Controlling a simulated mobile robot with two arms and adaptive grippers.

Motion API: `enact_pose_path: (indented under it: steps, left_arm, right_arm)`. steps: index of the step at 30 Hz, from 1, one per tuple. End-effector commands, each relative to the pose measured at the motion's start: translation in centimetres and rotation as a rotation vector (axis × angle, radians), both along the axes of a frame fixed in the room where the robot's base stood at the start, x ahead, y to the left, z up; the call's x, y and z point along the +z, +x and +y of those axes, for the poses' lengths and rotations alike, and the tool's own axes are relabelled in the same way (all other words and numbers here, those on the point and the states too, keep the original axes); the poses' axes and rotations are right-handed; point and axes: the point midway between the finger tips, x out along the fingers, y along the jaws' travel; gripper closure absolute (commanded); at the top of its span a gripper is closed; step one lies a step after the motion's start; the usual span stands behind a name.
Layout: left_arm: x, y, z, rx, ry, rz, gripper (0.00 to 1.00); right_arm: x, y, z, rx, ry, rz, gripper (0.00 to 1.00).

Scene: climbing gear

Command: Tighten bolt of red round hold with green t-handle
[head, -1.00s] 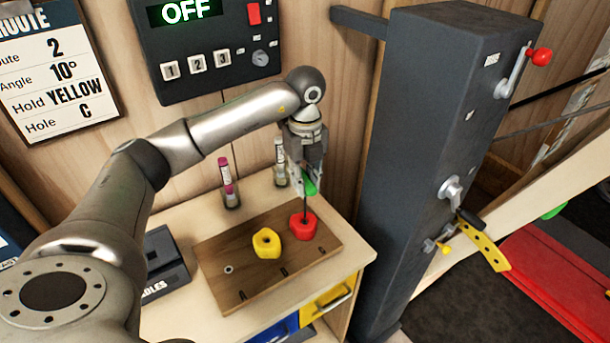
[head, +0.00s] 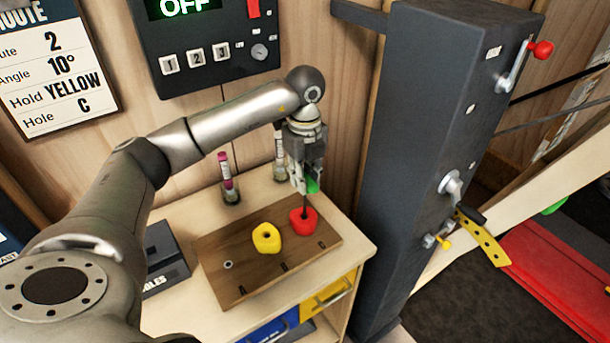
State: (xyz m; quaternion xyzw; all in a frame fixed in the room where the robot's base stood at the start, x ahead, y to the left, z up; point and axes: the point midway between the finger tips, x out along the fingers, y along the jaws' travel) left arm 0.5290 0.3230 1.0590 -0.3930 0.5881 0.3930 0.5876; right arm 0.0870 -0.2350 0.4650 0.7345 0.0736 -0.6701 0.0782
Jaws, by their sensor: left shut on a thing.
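The red round hold (head: 303,222) sits on the right part of the wooden board (head: 222,287) on the workbench. The green t-handle (head: 312,186) is in my left gripper (head: 304,184), which is shut on it. Its thin dark shaft points down into the middle of the red hold. The bolt and the shaft's tip are hidden inside the hold. My right gripper is not in view.
A yellow hold (head: 266,239) stands on the board just left of the red one. Two tubes stand behind, one with a pink cap (head: 228,179). A dark box (head: 164,261) lies left of the board. A tall grey post (head: 415,170) rises to the right.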

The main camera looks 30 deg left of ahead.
Motion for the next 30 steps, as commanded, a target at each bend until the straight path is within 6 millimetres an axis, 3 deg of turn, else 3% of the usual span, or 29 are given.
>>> enact_pose_path:
  steps: [30]
  left_arm:
    - [-1.6, 0.0, 0.0, 0.000, 0.000, 0.000, 1.00]
  right_arm:
    - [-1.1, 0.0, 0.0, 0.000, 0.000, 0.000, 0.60]
